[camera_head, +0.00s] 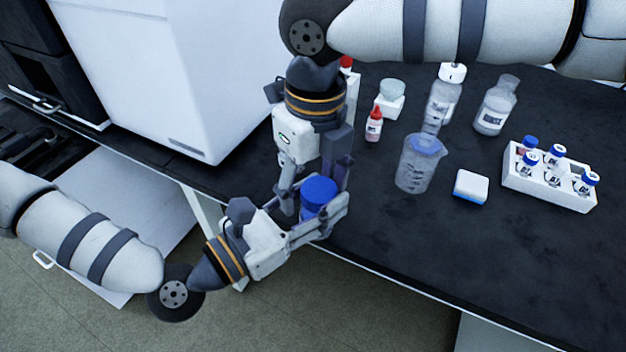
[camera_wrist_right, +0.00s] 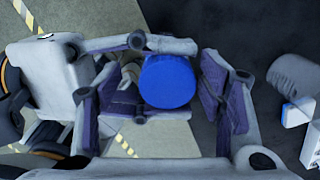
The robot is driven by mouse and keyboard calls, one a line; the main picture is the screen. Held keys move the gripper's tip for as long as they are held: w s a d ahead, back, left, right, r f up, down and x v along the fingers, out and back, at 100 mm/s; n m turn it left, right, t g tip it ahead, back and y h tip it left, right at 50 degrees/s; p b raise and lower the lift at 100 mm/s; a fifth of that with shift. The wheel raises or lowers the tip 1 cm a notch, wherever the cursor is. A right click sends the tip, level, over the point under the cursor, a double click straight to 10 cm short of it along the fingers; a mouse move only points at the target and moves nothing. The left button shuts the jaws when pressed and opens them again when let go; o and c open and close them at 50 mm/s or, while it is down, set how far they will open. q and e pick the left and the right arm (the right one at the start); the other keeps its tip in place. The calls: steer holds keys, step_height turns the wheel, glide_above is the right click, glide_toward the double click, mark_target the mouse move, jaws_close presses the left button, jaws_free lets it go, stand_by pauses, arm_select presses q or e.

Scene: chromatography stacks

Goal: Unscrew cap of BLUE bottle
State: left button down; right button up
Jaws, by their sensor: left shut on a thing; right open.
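The blue bottle's cap (camera_head: 319,190) is round and solid blue, and it faces up in the right wrist view (camera_wrist_right: 167,82). My left gripper (camera_head: 322,214) comes in from the left and is shut on the bottle just under the cap, near the table's front edge. The bottle's body is mostly hidden by the fingers. My right gripper (camera_head: 312,186) points down from above.
A white rack (camera_head: 548,188) of blue-capped vials stands at the right. A beaker (camera_head: 418,165), a white block (camera_head: 470,187), clear bottles (camera_head: 494,106) and a red-capped dropper bottle (camera_head: 374,126) stand farther back. A large white instrument (camera_head: 180,70) is at the left. The front right tabletop is bare.

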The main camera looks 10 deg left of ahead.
steer(key=r, duration=0.2)
steer(key=d+r, duration=0.1)
steer(key=r, duration=0.4)
steer(key=shift+s+d+r, duration=0.1)
steer(key=shift+d+r, duration=0.1)
steer(key=shift+r, duration=0.2)
steer(key=shift+c, duration=0.4)
step_height(320, 180, down, 8)
steer(key=shift+a+r, duration=0.1)
steer(key=shift+a, duration=0.05)
steer(key=c, duration=1.2)
steer(key=o, duration=1.3)
